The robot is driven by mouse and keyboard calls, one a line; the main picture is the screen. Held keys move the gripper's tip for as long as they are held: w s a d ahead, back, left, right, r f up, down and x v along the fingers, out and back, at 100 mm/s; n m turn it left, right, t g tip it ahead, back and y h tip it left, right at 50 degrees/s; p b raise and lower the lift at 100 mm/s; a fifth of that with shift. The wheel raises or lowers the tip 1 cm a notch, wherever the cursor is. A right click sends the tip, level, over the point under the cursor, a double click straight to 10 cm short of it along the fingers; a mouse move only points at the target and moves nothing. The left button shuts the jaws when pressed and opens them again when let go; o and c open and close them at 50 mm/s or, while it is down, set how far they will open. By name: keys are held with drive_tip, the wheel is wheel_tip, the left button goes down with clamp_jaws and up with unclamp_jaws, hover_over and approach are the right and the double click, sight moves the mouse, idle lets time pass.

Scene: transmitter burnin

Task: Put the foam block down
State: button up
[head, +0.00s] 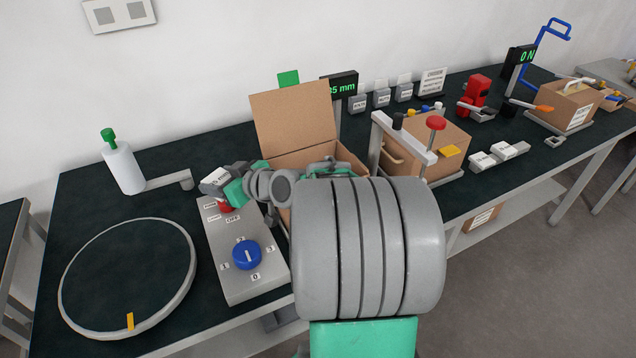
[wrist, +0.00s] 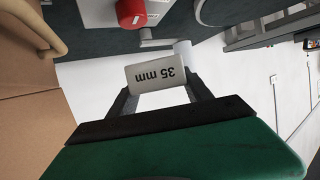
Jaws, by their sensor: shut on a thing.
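The foam block (wrist: 157,76) is a light grey block marked "35 mm", which reads upside down in the wrist view. My gripper (wrist: 158,92) is shut on it, with one dark finger on each side. In the head view my gripper (head: 225,182) reaches left past the open cardboard box, and the block (head: 215,177) shows small at its tip. Whether the block touches anything below is unclear. My arm hides part of the cardboard box and the table front.
The open cardboard box (head: 292,115) stands just right of my gripper. A round turntable (head: 92,285) lies at the left, with a white bottle (head: 122,168) behind it. The dark table (head: 85,195) has bare room around these. A clamp fixture (head: 400,140) stands right of the box.

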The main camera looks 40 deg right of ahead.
drive_tip(key=shift+m+h, duration=0.3)
drive_tip(key=shift+h, duration=0.1)
drive_tip(key=d+r+b, duration=0.1)
drive_tip(key=d, duration=0.2)
drive_tip(key=s+d+r+b, duration=0.1)
drive_tip(key=d, duration=0.3)
drive_tip(key=d+r+b, duration=0.1)
drive_tip(key=d, duration=0.3)
drive_tip(key=shift+s, duration=0.35)
drive_tip(key=s+d+r+b, duration=0.35)
drive_tip(key=s+d, duration=0.45)
drive_tip(key=d, duration=0.3)
drive_tip(key=shift+m+h, duration=0.4)
drive_tip(key=f, duration=0.6)
drive_tip(key=f+b, duration=0.1)
drive_tip(key=f, duration=0.2)
drive_tip(key=shift+w+a, duration=0.15)
drive_tip(key=shift+a, duration=0.1)
drive_tip(key=shift+f, duration=0.1)
drive_tip(key=shift+f+b, duration=0.3)
drive_tip(key=o, duration=1.4)
drive_tip(key=shift+r, duration=0.1)
drive_tip(key=shift+o, duration=0.2)
